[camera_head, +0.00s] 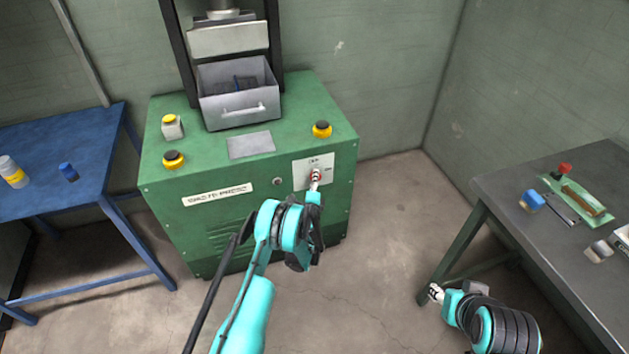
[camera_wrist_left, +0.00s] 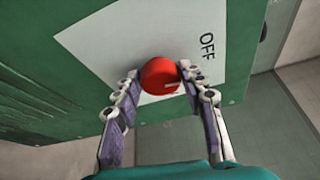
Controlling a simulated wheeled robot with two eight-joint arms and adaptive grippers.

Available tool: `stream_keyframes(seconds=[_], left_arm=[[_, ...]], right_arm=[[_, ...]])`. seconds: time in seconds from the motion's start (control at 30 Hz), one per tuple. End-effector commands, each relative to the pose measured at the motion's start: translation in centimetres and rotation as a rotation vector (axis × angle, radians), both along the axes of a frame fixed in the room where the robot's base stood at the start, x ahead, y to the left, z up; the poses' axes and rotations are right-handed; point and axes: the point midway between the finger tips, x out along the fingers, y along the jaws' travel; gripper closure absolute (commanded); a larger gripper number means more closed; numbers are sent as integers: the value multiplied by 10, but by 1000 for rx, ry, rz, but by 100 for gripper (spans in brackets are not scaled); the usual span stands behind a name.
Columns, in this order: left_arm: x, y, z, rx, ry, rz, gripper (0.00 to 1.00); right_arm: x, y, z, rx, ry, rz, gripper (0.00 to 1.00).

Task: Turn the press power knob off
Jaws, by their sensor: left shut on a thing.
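The red press power knob (camera_wrist_left: 160,76) sits on a white plate (camera_wrist_left: 105,45) on the front of the green press; the plate reads OFF beside the knob. In the left wrist view a pale mark on the knob points toward the right. My left gripper (camera_head: 315,177) is at the knob, with its fingers (camera_wrist_left: 158,84) on both sides of it, shut on it. In the head view the gripper hides most of the knob. The green press (camera_head: 240,215) stands against the wall. My right gripper (camera_head: 435,292) is low at the right, away from the press; its fingers are too small to judge.
A blue table (camera_head: 90,150) stands left of the press, with a bottle (camera_head: 13,172) and a blue item on it. A grey table (camera_head: 540,180) at the right holds several small things.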

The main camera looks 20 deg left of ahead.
Motion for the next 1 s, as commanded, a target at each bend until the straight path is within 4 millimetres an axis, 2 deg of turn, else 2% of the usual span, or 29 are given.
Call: stream_keyframes(seconds=[0.63,0.67,0.7,0.73,1.0], left_arm=[[0,1,-1,-38,-24,3,88],[0,1,-1,-38,-24,3,54],[0,1,-1,-38,-24,2,44],[0,1,-1,-38,-24,2,38],[0,0,0,-38,-24,1,38]], right_arm=[[0,0,0,0,0,0,60],[0,0,0,0,0,0,60],[0,0,0,0,0,0,60],[0,0,0,0,0,0,60],[0,0,0,0,0,0,60]])
